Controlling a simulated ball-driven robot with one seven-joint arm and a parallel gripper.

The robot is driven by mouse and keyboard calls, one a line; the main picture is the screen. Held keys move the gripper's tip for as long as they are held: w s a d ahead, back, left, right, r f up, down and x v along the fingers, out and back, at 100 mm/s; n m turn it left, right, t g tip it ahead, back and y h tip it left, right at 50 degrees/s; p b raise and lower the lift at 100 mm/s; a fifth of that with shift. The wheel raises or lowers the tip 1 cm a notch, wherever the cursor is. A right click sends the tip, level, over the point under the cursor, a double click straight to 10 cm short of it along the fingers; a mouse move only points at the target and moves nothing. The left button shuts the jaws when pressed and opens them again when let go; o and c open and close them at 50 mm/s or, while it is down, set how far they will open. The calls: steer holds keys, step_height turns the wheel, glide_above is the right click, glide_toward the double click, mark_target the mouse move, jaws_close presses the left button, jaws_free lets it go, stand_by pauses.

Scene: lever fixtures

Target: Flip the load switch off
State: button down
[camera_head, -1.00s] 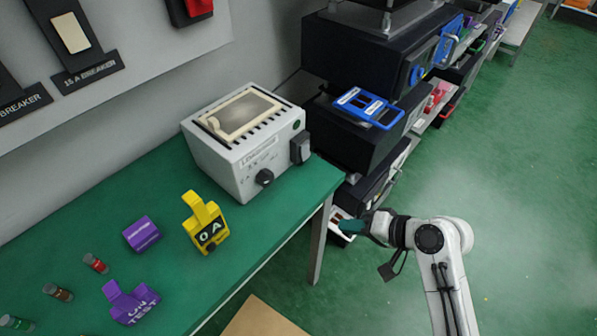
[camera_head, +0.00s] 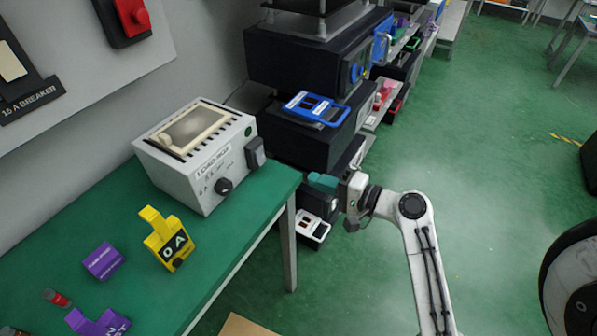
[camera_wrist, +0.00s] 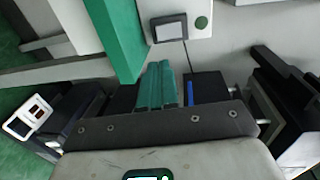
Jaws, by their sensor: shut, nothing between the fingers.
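The grey load box (camera_head: 205,165) stands on the green bench. Its label starts with "LOAD". A dark switch (camera_head: 255,153) sits on its right-hand face, below a round green spot. The box also shows in the wrist view (camera_wrist: 187,48), with what looks like the same switch (camera_wrist: 169,29) beside the green spot. The switch's on or off position cannot be told. My gripper (camera_head: 322,182) is shut and empty, to the right of the bench corner and apart from the box. Its green fingers (camera_wrist: 163,86) point toward the box in the wrist view.
The bench's green edge (camera_wrist: 118,40) lies close to my fingers in the wrist view. Dark stacked units with a blue-framed panel (camera_head: 315,108) stand behind my gripper. A yellow tag (camera_head: 166,238) and purple pieces lie on the bench.

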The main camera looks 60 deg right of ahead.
mark_target(263, 162)
steer(key=w, duration=0.4)
steer(key=w+f+p, duration=0.1)
steer(key=w, duration=0.3)
steer(key=w+p, duration=0.1)
steer(key=w, duration=0.3)
steer(key=shift+w+a+f, duration=0.15)
steer(key=shift+w+a, duration=0.05)
steer(key=shift+w+f, duration=0.15)
steer(key=shift+w, duration=0.15)
steer(key=shift+f, duration=0.1)
steer(key=shift+w+b, duration=0.2)
steer(key=shift+b, duration=0.5)
steer(key=shift+s, duration=0.15)
